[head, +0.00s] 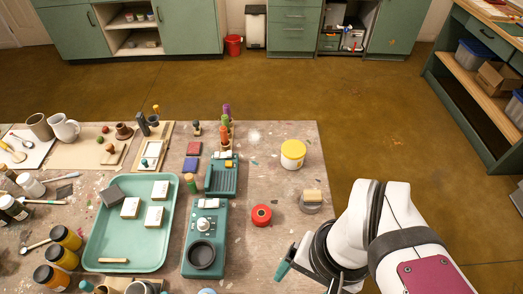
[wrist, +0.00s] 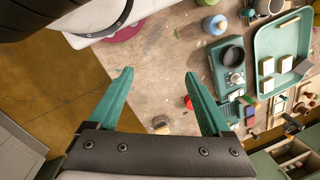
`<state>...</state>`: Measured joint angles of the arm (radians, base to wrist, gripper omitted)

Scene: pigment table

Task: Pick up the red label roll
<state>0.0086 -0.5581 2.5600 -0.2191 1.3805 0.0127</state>
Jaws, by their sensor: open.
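The red label roll (head: 261,215) lies on the table to the right of the green device in the head view, with a dark centre. In the wrist view a small part of the red roll (wrist: 188,102) shows beside my right-hand finger, which hides much of it. My gripper (wrist: 160,74) is open with nothing between its teal fingers. In the head view its teal fingertip (head: 283,270) is below and to the right of the roll, apart from it.
A green device with a dark cup (head: 202,255) stands left of the roll. A grey round piece with a tan block (head: 310,202) and a yellow tub (head: 293,153) stand to its right and behind. A teal tray (head: 105,262) holds pale blocks. Bare table surrounds the roll.

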